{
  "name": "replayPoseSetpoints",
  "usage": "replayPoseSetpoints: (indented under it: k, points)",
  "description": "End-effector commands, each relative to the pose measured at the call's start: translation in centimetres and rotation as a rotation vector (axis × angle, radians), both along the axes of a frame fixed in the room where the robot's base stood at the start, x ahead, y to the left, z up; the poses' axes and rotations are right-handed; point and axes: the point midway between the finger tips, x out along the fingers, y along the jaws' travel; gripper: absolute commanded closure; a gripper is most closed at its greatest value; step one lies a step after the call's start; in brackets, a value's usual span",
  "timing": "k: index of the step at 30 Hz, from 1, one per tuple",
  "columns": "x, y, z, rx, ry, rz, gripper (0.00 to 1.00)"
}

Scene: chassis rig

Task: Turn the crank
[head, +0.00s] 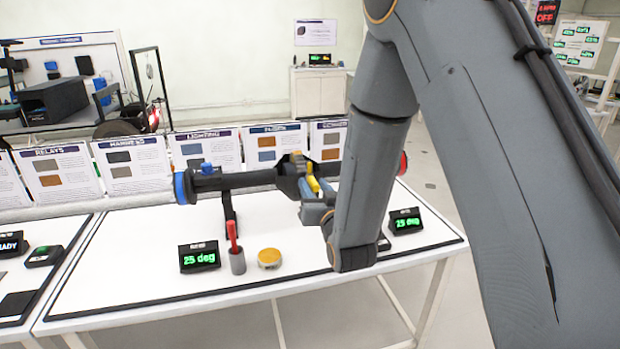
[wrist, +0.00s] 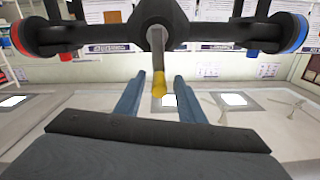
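The crank (wrist: 158,78) is a grey bar with a yellow end, hanging from the dark hub at the middle of a black axle (wrist: 95,33). The axle has a red end and a blue end. In the head view the crank's yellow part (head: 313,184) shows beside the hub, partly hidden by my gripper and arm. My gripper (wrist: 160,88) is open, with two blue fingers. In the wrist view the yellow end appears between the fingers, with gaps on both sides. I cannot tell how deep it sits between them. The fingers also show in the head view (head: 316,208).
Two displays, left (head: 199,257) and right (head: 405,221), both appear to read 25 deg. A grey cup (head: 237,262) with a red-handled tool and a yellow round item (head: 269,258) stand on the white table (head: 150,285). Info boards (head: 206,149) line its back.

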Motion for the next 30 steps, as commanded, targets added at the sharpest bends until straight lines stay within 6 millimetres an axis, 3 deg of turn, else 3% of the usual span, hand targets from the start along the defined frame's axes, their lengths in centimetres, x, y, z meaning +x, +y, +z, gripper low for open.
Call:
replayPoseSetpoints:
  k: [9,21,27,30]
  points:
    - [4.2,1.1,0.1,0.000,-0.001,-0.002,0.64]
    - [5.0,1.3,0.0,0.000,0.000,-0.003,0.64]
    - [5.0,1.2,0.0,0.000,0.000,-0.003,0.98]
    - [5.0,1.3,0.0,0.000,0.000,-0.002,1.00]
